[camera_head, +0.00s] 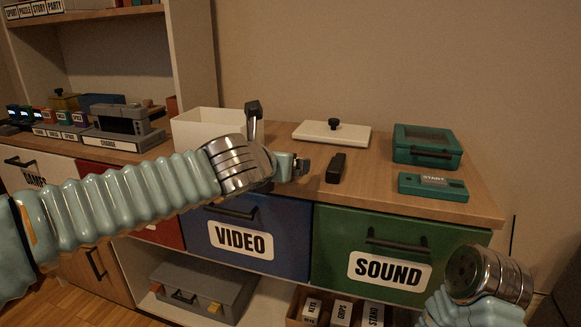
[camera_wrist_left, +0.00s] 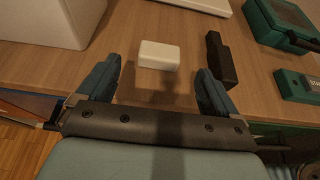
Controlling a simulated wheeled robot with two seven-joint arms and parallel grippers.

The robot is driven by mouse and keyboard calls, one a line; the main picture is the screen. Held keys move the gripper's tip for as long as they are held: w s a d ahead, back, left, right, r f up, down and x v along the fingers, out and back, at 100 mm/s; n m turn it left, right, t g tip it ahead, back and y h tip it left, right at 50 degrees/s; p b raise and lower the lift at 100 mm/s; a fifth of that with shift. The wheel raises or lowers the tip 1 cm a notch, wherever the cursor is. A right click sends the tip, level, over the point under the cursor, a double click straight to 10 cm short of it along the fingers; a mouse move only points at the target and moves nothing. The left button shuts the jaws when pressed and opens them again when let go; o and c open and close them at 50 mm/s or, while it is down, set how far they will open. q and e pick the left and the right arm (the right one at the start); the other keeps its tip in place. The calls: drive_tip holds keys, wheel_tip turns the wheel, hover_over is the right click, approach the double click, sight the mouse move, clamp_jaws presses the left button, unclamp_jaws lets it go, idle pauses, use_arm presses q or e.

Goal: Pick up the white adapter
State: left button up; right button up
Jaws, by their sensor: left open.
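The white adapter (camera_wrist_left: 160,55) is a small white block lying on the wooden top in the left wrist view. My left gripper (camera_wrist_left: 157,82) is open, with its two teal fingers either side of the adapter's line and the adapter just beyond the fingertips, untouched. In the head view my left gripper (camera_head: 296,168) hangs above the front of the counter, and I cannot make out the adapter there. My right gripper is out of view; only part of my right arm shows at the lower right.
A black block (camera_wrist_left: 220,60) lies close to the right finger. A white bin (camera_head: 198,127) stands at left; a white lid (camera_head: 310,131) with a black knob lies behind. A green case (camera_head: 427,142) and a green START box (camera_head: 433,186) are at right. Labelled drawers (camera_head: 352,244) are below.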

use_arm(q)
drive_tip(key=x, duration=0.5)
drive_tip(key=shift+w+d, duration=0.1)
drive_tip(key=shift+w, duration=0.1)
drive_tip(key=shift+c, duration=0.2)
drive_tip(key=c, duration=1.1)
drive_tip(key=shift+r, duration=0.1)
